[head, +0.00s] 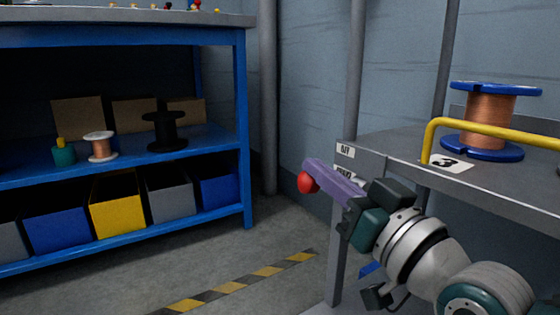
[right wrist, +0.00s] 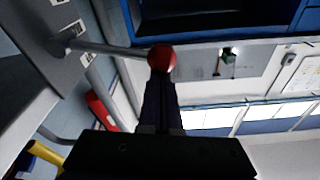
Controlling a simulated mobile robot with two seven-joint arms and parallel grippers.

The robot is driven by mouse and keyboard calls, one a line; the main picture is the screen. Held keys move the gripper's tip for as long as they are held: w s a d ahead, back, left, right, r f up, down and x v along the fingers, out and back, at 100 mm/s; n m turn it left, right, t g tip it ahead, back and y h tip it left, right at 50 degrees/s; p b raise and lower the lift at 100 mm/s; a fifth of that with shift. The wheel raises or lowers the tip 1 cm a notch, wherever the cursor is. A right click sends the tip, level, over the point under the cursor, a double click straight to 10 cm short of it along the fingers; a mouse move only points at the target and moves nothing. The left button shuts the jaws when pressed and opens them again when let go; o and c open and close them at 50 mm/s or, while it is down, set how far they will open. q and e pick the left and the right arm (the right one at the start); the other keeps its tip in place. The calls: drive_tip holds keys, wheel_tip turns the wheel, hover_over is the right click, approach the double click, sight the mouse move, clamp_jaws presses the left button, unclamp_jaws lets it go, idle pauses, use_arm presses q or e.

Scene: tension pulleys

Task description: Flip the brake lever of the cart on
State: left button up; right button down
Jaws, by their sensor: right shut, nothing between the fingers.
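The brake lever's red ball knob (head: 307,183) shows in the head view at the near left corner of the grey cart (head: 386,163). In the right wrist view a grey rod (right wrist: 108,48) runs from the cart's side plate to the red knob (right wrist: 162,58). My right gripper (head: 311,164) has purple fingers, shut and empty. Its fingertips are right at the knob, and in the wrist view (right wrist: 160,78) they overlap its lower edge; I cannot tell whether they touch. The rod is mostly hidden in the head view. My left gripper is out of view.
Small labels (head: 345,151) mark the cart corner; one is partly covered by my fingers. A copper spool (head: 490,122) and yellow rail (head: 480,126) are on the cart. A blue shelf (head: 243,130) with spools and bins stands left. Open floor (head: 270,245) lies between.

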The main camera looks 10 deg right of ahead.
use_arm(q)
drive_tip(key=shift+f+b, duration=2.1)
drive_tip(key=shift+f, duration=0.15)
use_arm(e)
wheel_tip(320, 180, down, 8)
drive_tip(key=n+g+y, duration=0.1)
drive_tip(key=n+y, duration=0.1)
drive_tip(key=n, duration=0.7)
drive_tip(key=shift+s+a+n, duration=0.15)
drive_tip(key=shift+a+n, duration=0.25)
